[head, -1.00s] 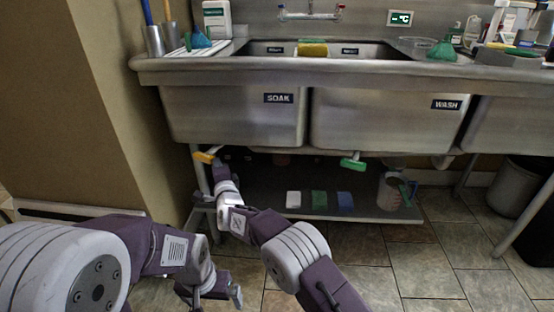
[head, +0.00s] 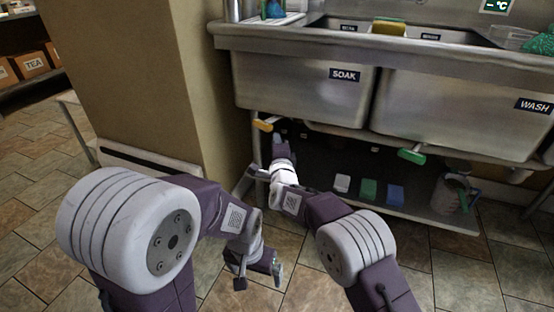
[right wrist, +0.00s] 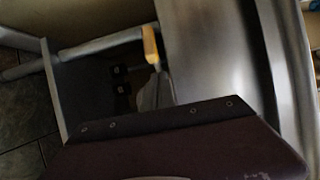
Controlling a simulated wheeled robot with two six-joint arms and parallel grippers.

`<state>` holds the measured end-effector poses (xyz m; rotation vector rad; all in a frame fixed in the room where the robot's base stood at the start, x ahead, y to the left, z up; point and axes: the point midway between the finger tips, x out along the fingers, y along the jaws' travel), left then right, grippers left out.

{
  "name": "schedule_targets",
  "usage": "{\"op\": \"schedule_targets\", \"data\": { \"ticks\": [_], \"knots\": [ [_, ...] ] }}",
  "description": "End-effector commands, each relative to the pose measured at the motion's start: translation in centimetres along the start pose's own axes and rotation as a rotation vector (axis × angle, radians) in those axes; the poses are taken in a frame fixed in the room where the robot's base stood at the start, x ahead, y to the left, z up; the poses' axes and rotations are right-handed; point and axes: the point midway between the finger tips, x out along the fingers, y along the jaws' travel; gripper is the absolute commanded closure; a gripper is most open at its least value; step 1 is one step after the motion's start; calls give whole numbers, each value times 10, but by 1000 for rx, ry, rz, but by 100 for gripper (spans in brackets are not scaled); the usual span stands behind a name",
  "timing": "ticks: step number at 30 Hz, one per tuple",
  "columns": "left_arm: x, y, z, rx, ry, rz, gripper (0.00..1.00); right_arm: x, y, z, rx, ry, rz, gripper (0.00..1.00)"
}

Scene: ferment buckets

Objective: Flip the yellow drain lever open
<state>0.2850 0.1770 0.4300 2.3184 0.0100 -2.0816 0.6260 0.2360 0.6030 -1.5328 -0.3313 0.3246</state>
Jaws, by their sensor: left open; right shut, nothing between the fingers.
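The yellow drain lever (head: 263,125) sticks out under the left end of the sink marked SOAK, near the front left leg. It also shows in the right wrist view (right wrist: 150,45), at the upper middle. My right gripper (head: 278,139) is shut and empty, just right of and slightly below the lever in the head view. I cannot tell whether it touches the lever. My left gripper (head: 260,278) is open and empty, low over the floor, well away from the lever.
A green lever (head: 412,156) hangs under the WASH sink (head: 455,110). The tan wall (head: 130,80) stands left of the sink. Open tiled floor lies in front.

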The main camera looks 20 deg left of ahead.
Motion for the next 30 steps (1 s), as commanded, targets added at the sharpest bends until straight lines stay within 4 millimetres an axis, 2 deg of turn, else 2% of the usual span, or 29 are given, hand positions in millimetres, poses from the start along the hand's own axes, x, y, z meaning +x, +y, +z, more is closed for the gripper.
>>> {"op": "schedule_targets", "data": {
  "ticks": [1, 6, 11, 26, 28, 30],
  "knots": [
    [6, 0, 1, -1, -1, 0, 0, -11, 5, 8, 0, -3, 5, 100],
    [10, 0, 1, -1, 0, 0, 0, -39, 4, 24, 0, 0, 4, 100],
    [11, 0, 1, -1, 0, 0, 0, -52, 5, 32, -1, 2, 6, 100],
    [11, 0, 1, -1, -1, 0, 0, -55, 5, 32, -1, 5, 7, 100],
    [8, 0, 1, -1, -1, 0, 0, -53, 1, 25, 0, 16, 6, 100],
    [-1, 0, 0, -1, -1, 0, 0, -47, -16, 2, 5, 53, -7, 100]
  ]
}}
